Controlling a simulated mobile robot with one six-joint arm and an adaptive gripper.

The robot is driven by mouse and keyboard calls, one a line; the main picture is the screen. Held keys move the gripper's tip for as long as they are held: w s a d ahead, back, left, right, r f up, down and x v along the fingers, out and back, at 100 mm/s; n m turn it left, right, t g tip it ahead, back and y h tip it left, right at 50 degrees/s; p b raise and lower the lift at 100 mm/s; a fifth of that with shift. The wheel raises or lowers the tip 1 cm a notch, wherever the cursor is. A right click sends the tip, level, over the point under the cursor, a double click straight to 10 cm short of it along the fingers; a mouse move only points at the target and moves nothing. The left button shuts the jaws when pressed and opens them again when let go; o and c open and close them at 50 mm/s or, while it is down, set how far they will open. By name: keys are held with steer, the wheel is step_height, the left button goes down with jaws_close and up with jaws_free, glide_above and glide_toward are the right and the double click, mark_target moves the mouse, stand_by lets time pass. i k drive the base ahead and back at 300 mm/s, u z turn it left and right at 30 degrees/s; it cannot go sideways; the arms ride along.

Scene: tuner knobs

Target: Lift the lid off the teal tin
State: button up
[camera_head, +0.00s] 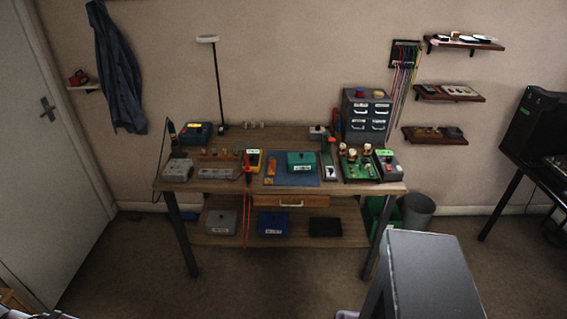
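A small teal tin (301,158) with a pale label on its front sits on the blue mat (283,182), near the middle of the workbench (235,186). Its lid appears to be on; the seam is too small to make out. My gripper is not in view.
A grey drawer cabinet (366,112) stands at the back right. Open floor (270,285) lies before the bench. A grey block-like shape (432,275) fills the lower right.

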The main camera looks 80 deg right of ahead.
mark_target(302, 157)
steer(key=u, duration=0.15)
steer(key=k, duration=1.7)
steer(key=z, duration=2.35)
steer(key=i, duration=0.15)
steer(key=u, duration=0.65)
